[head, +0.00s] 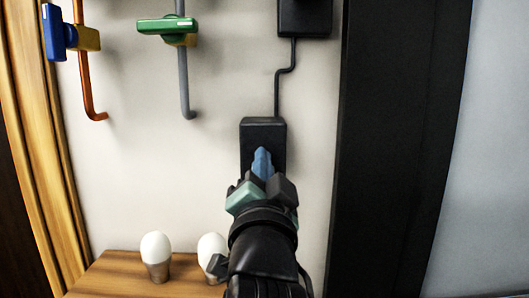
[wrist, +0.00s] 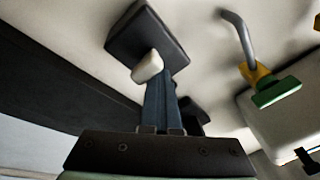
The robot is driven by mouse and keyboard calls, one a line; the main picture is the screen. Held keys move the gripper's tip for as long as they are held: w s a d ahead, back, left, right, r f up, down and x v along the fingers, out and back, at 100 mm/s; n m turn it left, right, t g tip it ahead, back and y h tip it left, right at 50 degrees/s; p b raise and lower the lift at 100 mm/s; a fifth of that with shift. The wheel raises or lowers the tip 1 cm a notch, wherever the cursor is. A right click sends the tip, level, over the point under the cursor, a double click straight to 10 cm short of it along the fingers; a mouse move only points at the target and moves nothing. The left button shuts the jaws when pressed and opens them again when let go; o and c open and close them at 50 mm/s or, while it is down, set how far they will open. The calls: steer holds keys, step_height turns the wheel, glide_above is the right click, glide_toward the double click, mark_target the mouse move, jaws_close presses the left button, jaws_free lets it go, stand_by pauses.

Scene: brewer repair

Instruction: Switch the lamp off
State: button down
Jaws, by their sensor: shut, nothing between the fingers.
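A black switch box (head: 263,132) is on the pale wall, with a black cord running up from it to a second black box (head: 305,14). In the wrist view the switch box (wrist: 140,32) carries a cream lever (wrist: 147,67). My gripper (head: 262,160) is shut and empty, its blue fingers in front of the lower part of the switch box. In the wrist view the fingertips (wrist: 160,84) are right at the lever; I cannot tell whether they touch it. My gripper hides the lever in the head view. No lit lamp can be made out.
A green-handled valve (head: 167,26) and a blue-handled valve (head: 58,34) sit on pipes at the upper left. Two white bulbs (head: 156,246) (head: 211,246) stand on a wooden shelf (head: 108,276) below. A black upright (head: 400,150) borders the wall on the right.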

steer(key=shift+s, duration=0.1)
steer(key=s+r, duration=0.1)
steer(key=s, duration=0.8)
steer(key=shift+s, duration=0.25)
stand_by(0.3)
